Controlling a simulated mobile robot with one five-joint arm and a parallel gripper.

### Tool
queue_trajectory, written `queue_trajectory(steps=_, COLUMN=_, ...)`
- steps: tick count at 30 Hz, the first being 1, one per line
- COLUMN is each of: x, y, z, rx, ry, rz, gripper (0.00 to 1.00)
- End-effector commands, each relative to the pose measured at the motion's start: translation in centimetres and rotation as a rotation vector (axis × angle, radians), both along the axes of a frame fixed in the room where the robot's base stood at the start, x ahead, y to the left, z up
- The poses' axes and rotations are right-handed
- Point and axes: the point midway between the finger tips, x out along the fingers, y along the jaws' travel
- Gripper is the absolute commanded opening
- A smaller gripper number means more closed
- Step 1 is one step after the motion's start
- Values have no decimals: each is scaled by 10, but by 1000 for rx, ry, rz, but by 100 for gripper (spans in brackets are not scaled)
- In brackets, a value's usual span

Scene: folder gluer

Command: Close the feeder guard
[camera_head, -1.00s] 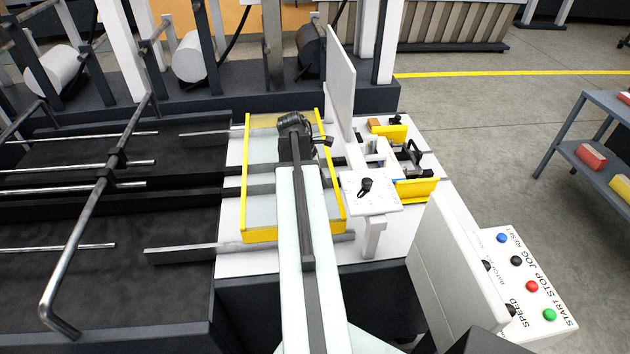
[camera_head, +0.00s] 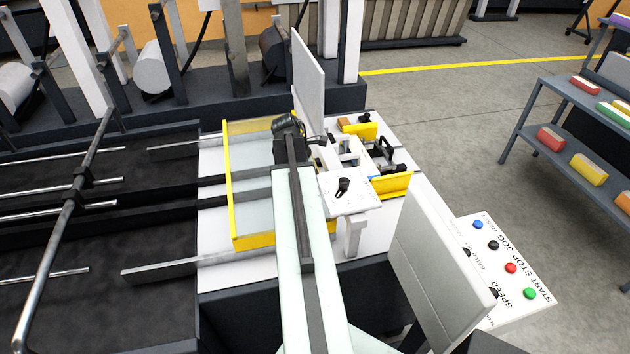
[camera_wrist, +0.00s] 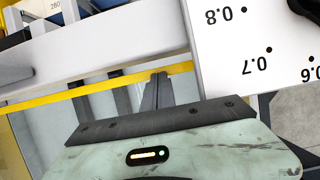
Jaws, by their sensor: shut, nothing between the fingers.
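The feeder guard (camera_head: 231,190), a clear panel in a yellow frame, lies over the white feeder bed in the head view. My arm covers much of its right side, and I cannot tell how far it stands open. My gripper end (camera_head: 290,148) is over the guard's right side near its far end, beside the tall white plate. In the wrist view my gripper (camera_wrist: 160,78) is shut and empty. A yellow frame strip (camera_wrist: 60,104) crosses behind the fingers there; I cannot tell whether they touch it.
Right of my arm stands a white dial plate (camera_head: 343,193) with a black knob; its numbers show in the wrist view (camera_wrist: 240,40). A tall white plate (camera_head: 309,85) rises behind. The control box (camera_head: 505,265) is at lower right, a shelf (camera_head: 570,130) beyond. The floor between is clear.

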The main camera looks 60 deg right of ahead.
Motion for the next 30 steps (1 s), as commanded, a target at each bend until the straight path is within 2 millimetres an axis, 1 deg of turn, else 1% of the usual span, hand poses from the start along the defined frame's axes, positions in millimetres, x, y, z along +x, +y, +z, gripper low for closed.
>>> queue_trajectory(steps=7, x=9, y=7, z=0, rx=-1, ry=3, rz=18, gripper=0)
queue_trajectory(steps=10, x=13, y=10, z=4, rx=0, ry=3, rz=23, gripper=0)
queue_trajectory(steps=14, x=17, y=14, z=19, rx=0, ry=3, rz=25, gripper=0)
queue_trajectory(steps=21, x=24, y=24, z=63, rx=-1, ry=2, rz=17, gripper=0)
queue_trajectory(steps=23, x=26, y=25, z=71, rx=-2, ry=1, rz=15, gripper=0)
queue_trajectory(steps=26, x=27, y=27, z=76, rx=-2, ry=1, rz=13, gripper=0)
queue_trajectory(steps=30, x=27, y=27, z=74, rx=-2, ry=1, rz=11, gripper=0)
